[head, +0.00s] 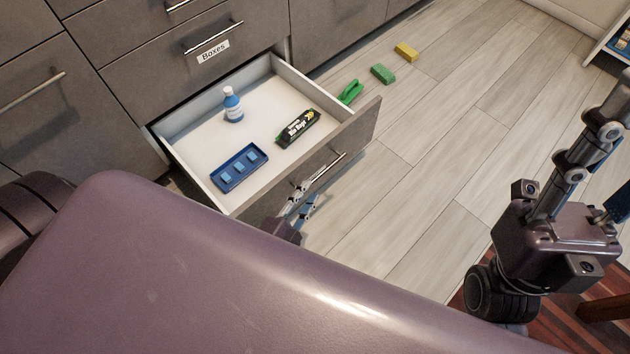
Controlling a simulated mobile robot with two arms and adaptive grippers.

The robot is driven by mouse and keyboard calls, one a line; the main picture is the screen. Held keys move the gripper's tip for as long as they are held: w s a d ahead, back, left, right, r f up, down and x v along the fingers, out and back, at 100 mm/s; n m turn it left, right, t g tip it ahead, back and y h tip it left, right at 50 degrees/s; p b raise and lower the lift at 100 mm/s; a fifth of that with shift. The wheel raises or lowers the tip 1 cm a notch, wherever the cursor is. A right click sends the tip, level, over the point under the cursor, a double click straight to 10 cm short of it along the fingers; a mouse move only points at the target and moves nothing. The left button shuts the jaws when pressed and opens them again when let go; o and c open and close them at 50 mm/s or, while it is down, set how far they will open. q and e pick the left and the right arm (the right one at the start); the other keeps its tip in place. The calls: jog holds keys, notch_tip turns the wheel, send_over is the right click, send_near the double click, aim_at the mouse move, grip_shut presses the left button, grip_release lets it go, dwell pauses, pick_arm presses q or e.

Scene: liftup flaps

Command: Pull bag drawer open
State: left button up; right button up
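The open drawer (273,63) is pulled well out of the grey cabinet, its inside showing. It holds a black box of bags (296,128), a blue-and-white bottle (232,105) and a blue tray (239,168) with light blue blocks. The drawer's bar handle (339,160) is on its front panel. My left gripper (314,186) is at the handle's near part, its fingers close to the bar. Whether they close on it I cannot tell.
A closed drawer labelled "Boxes" (212,53) is above the open one. A green object (350,92), a green block (383,74) and a yellow block (406,52) lie on the floor beyond the drawer. Wooden floor (440,150) is clear to the right. A striped rug (560,325) is at lower right.

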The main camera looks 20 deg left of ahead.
pick_arm(q)
jog(key=v, duration=0.3)
jog(key=shift+s+r, duration=0.1)
jog(key=shift+s, duration=0.25)
jog(key=shift+w, duration=0.1)
